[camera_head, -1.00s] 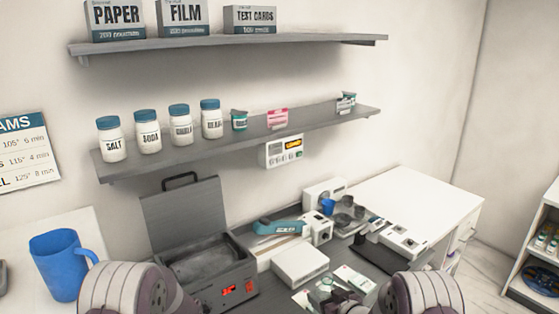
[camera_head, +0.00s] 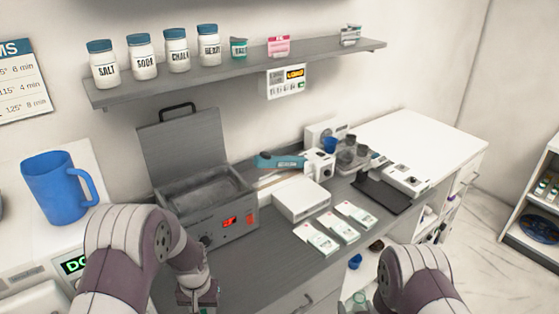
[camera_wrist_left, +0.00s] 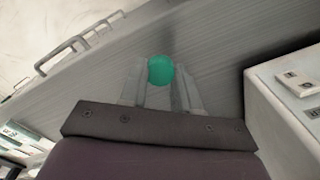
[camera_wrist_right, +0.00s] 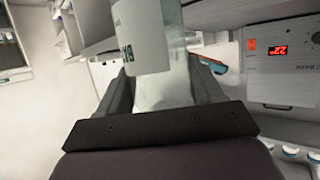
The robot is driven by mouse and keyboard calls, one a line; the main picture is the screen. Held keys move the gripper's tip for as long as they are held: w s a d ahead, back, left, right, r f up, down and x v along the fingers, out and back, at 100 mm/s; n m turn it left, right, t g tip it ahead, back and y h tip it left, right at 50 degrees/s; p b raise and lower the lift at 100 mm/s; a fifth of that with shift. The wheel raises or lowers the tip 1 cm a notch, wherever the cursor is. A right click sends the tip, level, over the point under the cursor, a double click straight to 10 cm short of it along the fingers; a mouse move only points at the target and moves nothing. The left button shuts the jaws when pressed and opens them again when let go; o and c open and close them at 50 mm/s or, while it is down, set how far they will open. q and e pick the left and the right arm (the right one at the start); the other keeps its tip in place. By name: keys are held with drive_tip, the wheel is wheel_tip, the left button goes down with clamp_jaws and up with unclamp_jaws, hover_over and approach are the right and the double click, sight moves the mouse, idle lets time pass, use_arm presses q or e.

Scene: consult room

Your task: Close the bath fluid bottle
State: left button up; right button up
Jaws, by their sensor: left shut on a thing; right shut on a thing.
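My left gripper (camera_wrist_left: 160,85) is shut on a round green cap (camera_wrist_left: 160,70), seen between its fingertips in the left wrist view. In the head view my left arm reaches down in front of the counter, and its gripper is mostly cut off at the bottom edge. My right gripper (camera_wrist_right: 165,95) is shut on a clear bottle with a white label (camera_wrist_right: 142,35), partly readable as "BA". The bottle top (camera_head: 360,301) shows at the bottom edge of the head view, beside my right arm. The cap and the bottle are apart. The bottle's far end is out of view.
A grey heated bath (camera_head: 205,205) with its lid up stands on the counter. A white box (camera_head: 301,201) and several packets (camera_head: 338,228) lie to its right. A blue mug (camera_head: 58,188) stands at left. A shelf (camera_head: 130,95) of jars hangs above.

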idle(0.5)
drive_tip(key=s+a+n+g+y, duration=0.1)
drive_tip(key=a+n+g+y, duration=0.2)
drive_tip(key=a+n+y, duration=0.5)
drive_tip(key=a, duration=0.6)
drive_tip(key=shift+s+a+y, duration=0.35)
drive_tip(key=shift+a+y, duration=0.05)
use_arm(q)
drive_tip(key=s+d+r+m, duration=0.1)
drive_tip(key=d+r+m, duration=0.7)
drive_tip(key=d+m, duration=0.3)
drive_tip(key=d+r+m, duration=0.8)
drive_tip(key=d+m, duration=0.4)
drive_tip(key=m, duration=0.4)
drive_tip(key=shift+s+r, duration=0.2)
drive_tip(key=shift+s, duration=0.2)
drive_tip(key=shift+f, duration=0.15)
drive_tip(key=shift+f, duration=1.85)
